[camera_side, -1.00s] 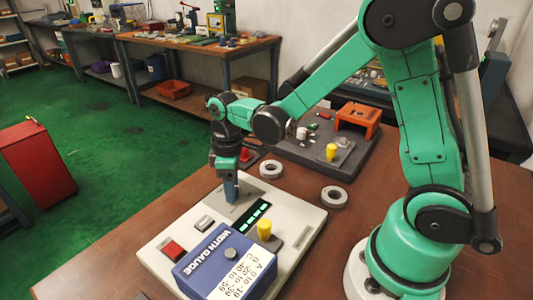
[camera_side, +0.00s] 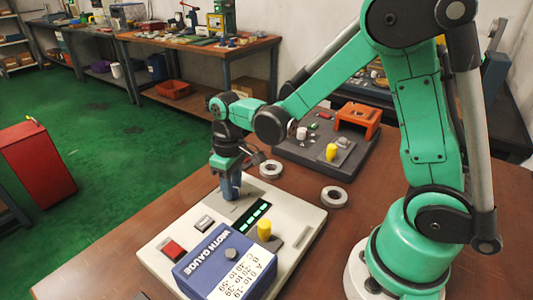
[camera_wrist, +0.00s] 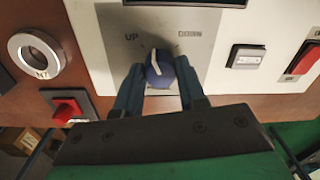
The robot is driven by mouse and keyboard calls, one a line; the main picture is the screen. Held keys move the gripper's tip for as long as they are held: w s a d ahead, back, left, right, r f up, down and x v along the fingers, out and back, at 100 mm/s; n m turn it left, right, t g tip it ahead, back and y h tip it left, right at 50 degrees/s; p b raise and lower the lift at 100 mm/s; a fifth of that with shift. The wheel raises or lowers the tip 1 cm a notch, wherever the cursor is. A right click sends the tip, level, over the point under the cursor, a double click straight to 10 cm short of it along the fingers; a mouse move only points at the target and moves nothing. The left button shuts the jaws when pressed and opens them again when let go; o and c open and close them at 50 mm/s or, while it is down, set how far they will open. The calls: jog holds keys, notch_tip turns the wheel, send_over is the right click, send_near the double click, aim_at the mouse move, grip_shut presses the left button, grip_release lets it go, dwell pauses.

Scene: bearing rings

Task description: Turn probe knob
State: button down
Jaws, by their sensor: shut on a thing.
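A blue probe knob (camera_wrist: 158,70) with a white pointer mark sits on a grey plate (camera_wrist: 200,50) marked UP and DOWN in the wrist view. My gripper (camera_wrist: 159,84) is shut on the knob, one finger on each side. In the side view my gripper (camera_side: 230,192) points down at the far part of the white gauge panel (camera_side: 150,247), and its fingers hide the knob there. A lit green display (camera_side: 257,215) lies beside it. A blue gauge box (camera_side: 215,262) with a printed range card stands at the panel's near edge.
The panel also carries a red switch (camera_side: 174,249), a grey button (camera_side: 204,223) and a yellow peg (camera_side: 264,229). Two metal rings (camera_side: 271,169) (camera_side: 334,196) lie on the brown table. A dark tray (camera_side: 290,150) behind holds an orange bracket (camera_side: 358,119) and another yellow peg (camera_side: 331,152).

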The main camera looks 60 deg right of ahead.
aim_at(233, 187)
jog(key=m, duration=1.3)
jog(key=shift+m, duration=0.3)
dwell(0.4)
jog(key=c, duration=0.5)
grip_release()
jog(key=shift+s+r, duration=0.1)
jog(key=shift+r, duration=2.75)
